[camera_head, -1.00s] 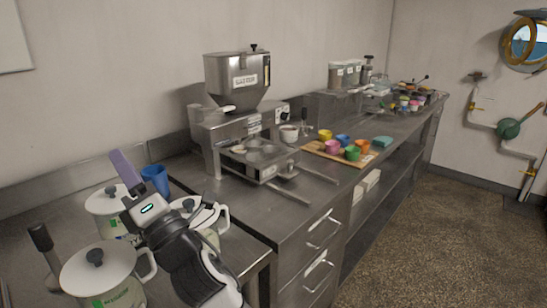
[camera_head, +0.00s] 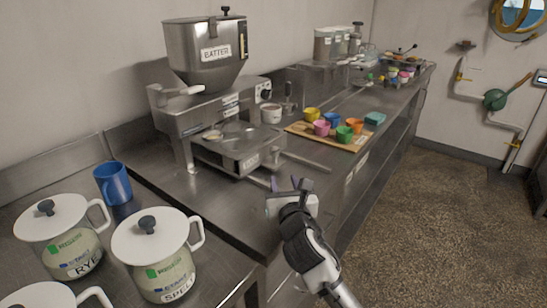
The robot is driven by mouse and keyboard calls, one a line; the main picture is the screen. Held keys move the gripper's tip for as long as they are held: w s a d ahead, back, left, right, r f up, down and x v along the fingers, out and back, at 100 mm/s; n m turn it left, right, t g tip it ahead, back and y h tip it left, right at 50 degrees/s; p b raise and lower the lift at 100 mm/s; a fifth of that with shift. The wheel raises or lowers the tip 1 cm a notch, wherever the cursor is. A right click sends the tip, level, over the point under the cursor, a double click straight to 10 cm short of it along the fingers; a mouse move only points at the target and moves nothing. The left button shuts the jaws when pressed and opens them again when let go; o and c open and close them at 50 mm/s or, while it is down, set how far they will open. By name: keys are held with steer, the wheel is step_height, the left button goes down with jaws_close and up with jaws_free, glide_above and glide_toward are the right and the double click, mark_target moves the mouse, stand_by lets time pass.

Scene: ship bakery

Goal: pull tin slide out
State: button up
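The batter machine has a steel hopper (camera_head: 205,75) labelled BATTER above a steel body. The tin slide (camera_head: 215,151) is a flat metal tray with a small label on its front, under the hopper at the machine's front. Thin rails (camera_head: 308,161) reach out from it over the counter. My gripper (camera_head: 285,184) is in front of the slide, a little below and right of its label. Its two purple fingers stand apart with nothing seen between them. It appears clear of the slide, though the exact gap is hard to judge.
A blue mug (camera_head: 113,183) and white lidded canisters (camera_head: 155,240) stand at the left. A white cup (camera_head: 271,113) is beside the machine. A wooden board (camera_head: 300,128) holds several coloured cups behind the rails. The floor at the right is clear.

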mark_target(276, 154)
steer(key=shift+w+a+r+p, duration=0.1)
steer(key=shift+w+r+p, duration=0.1)
steer(key=shift+w+p, duration=0.4)
steer(key=w+p, duration=0.1)
steer(key=w, duration=0.3)
steer(key=w+a+p, duration=0.1)
steer(key=w, duration=0.3)
steer(key=w+a+p, duration=0.1)
steer(key=w, duration=0.3)
steer(key=shift+w+f+p, duration=0.1)
steer(key=shift+p, duration=0.25)
jaws_close()
